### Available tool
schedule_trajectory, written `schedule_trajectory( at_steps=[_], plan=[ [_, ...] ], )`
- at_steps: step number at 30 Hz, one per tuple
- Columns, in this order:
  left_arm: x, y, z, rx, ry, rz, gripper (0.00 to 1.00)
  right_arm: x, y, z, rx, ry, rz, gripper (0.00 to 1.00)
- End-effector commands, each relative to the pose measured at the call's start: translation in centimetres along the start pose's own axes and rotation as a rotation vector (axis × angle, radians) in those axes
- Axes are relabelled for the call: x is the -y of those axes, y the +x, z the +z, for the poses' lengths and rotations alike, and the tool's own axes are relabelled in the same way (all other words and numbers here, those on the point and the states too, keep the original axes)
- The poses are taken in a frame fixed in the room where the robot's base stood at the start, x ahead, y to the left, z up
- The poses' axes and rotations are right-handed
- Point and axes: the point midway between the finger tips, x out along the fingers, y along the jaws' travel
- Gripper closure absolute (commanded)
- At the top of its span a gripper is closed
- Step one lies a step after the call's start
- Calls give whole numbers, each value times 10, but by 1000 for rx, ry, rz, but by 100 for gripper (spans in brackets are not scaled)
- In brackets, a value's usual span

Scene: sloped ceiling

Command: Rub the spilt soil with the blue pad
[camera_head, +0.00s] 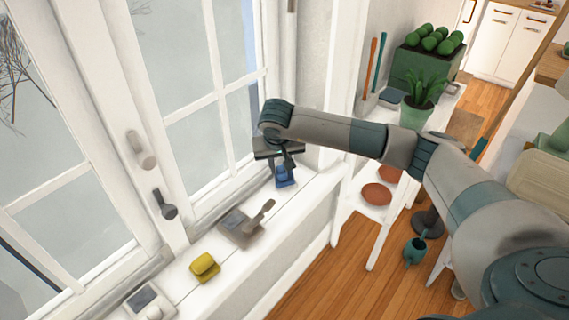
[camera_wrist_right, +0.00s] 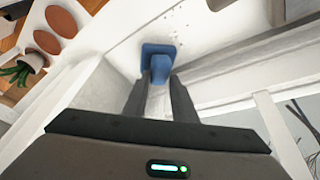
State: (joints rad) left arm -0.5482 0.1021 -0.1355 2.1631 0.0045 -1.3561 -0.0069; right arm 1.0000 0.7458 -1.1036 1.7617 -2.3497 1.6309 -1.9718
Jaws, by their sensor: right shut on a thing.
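My right gripper (camera_head: 282,163) reaches over the white window sill and is shut on the blue pad (camera_head: 285,177). In the right wrist view, the two dark fingers of the gripper (camera_wrist_right: 160,84) pinch the pad's raised grip, and its flat blue base (camera_wrist_right: 149,50) faces the sill. I cannot tell whether the base touches the sill. A few small dark specks of spilt soil (camera_wrist_right: 178,26) lie on the white surface just beyond the pad. The soil is too small to make out in the head view. My left gripper is not in view.
Along the sill (camera_head: 221,267) lie a grey tray with a handled tool (camera_head: 238,228), a yellow sponge-like block (camera_head: 204,266) and a grey box (camera_head: 148,302). The window handle (camera_head: 164,205) juts out. A white shelf with a potted plant (camera_head: 422,97) stands right.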

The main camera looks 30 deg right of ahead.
Motion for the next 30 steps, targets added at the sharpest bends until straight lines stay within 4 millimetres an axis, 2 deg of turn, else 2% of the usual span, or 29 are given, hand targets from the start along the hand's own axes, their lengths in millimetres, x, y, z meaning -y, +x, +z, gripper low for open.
schedule_trajectory(
  at_steps=[1, 11, 24, 30],
  plan=[
    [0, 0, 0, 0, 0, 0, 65, 15, -2, 2, -5, -11, -33, 100],
    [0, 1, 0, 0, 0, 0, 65, 15, 0, 6, 3, -15, -32, 100],
    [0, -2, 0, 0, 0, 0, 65, -5, -3, 29, 15, -19, -23, 100],
    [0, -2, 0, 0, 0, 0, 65, -12, -6, 33, 13, -15, -19, 100]
  ],
)
